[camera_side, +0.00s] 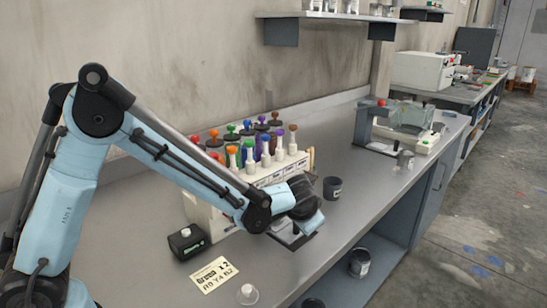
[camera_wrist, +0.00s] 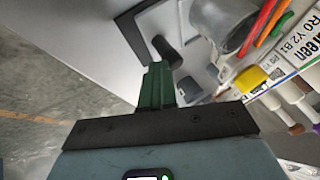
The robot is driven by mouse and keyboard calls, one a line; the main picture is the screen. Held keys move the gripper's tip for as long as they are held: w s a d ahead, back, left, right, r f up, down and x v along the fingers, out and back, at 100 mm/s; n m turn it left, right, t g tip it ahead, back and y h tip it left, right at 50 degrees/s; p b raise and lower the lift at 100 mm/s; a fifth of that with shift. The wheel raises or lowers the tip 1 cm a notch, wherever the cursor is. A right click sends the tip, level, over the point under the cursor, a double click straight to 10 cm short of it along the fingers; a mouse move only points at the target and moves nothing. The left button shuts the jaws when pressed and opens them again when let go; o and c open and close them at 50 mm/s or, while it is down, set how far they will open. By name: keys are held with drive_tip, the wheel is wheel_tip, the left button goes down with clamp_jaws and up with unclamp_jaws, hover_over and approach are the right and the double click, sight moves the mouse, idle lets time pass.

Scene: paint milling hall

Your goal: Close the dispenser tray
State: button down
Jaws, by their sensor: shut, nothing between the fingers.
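The dispenser (camera_side: 262,172) is a pale rack on the bench with several colour-topped pumps. Its labelled front shows at the right of the wrist view (camera_wrist: 292,48). A flat tray with a dark edge stands out from its front in the side view (camera_side: 288,238), partly hidden by my wrist. In the wrist view, the tray (camera_wrist: 140,38) lies just beyond my fingers, with a dark round handle near the fingertips. My gripper (camera_wrist: 157,70) is shut and empty, its green fingers together. Whether they touch the handle I cannot tell. In the side view my wrist hides the fingers.
A dark cup (camera_side: 332,188) stands right of my wrist. A black box (camera_side: 188,241), a yellow card (camera_side: 211,274) and a small clear-and-white item (camera_side: 248,293) lie at the front left. A scale-like device (camera_side: 405,125) stands farther back. The bench between is clear.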

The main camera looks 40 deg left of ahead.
drive_tip(key=shift+a, duration=0.35)
drive_tip(key=d, duration=0.2)
drive_tip(key=s+d, duration=0.1)
drive_tip(key=d, duration=0.2)
drive_tip(key=shift+s+r, duration=0.1)
drive_tip(key=shift+r, duration=0.05)
drive_tip(key=v, duration=0.9)
drive_tip(key=s+a+r+n+t+h, duration=0.1)
drive_tip(key=s+a+h, duration=0.3)
drive_tip(key=s+a, duration=0.8)
drive_tip(key=shift+s+r+n, duration=0.4)
drive_tip(key=shift+s+r, duration=0.05)
drive_tip(key=shift+s, duration=0.4)
drive_tip(key=shift+a, duration=0.15)
